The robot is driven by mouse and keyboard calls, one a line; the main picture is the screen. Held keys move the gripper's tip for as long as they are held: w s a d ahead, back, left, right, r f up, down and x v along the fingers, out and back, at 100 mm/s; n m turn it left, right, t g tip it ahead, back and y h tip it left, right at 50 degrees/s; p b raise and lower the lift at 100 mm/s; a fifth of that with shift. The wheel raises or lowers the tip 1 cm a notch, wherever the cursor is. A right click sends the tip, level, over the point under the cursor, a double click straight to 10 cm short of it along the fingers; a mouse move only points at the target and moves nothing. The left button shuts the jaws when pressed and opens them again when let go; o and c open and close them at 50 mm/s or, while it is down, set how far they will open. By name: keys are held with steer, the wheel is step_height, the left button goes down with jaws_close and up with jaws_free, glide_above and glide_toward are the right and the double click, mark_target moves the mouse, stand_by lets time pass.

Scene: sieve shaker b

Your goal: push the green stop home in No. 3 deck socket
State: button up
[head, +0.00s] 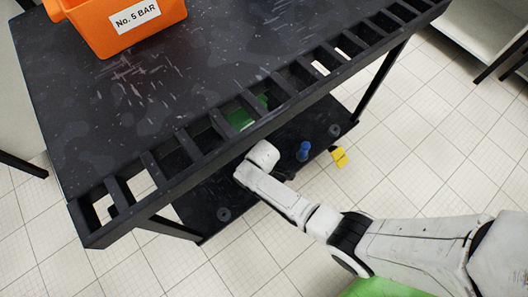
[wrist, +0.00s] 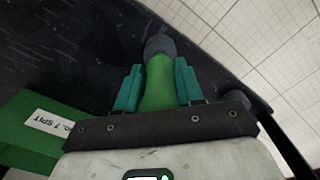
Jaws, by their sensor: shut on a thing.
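In the wrist view my gripper (wrist: 158,85) has its two teal fingers shut on the green stop (wrist: 158,85), one on each side. The far end of the stop meets a dark grey round collar (wrist: 160,45) near the edge of the black lower deck. I cannot tell how deep the stop sits in it, and no socket number is readable. In the head view my wrist reaches under the slotted edge of the upper deck, and the gripper and stop are hidden there.
A green box (wrist: 38,130) with a white label lies left of my gripper; it shows through the slots in the head view (head: 240,118). A blue peg (head: 303,150) stands on the lower deck (head: 300,122). A yellow piece (head: 340,157) is beside it. An orange bin (head: 120,22) sits above.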

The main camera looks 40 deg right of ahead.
steer(key=shift+f+b, duration=0.85)
steer(key=shift+f, duration=0.25)
steer(key=o, duration=1.1)
steer(key=shift+o, duration=0.2)
step_height(320, 180, up, 11)
steer(key=p, duration=0.5)
steer(key=shift+f, duration=0.1)
steer(key=s+d+r+m+t, duration=0.1)
steer(key=s+d+r+m, duration=0.35)
steer(key=s+r, duration=0.45)
steer(key=s+d+r+m, duration=0.3)
steer(key=s+r+m, duration=0.2)
steer(key=s+r, duration=0.4)
step_height(320, 180, up, 20)
steer(key=w+p, duration=0.1)
steer(key=p, duration=1.8)
steer(key=shift+w, duration=0.3)
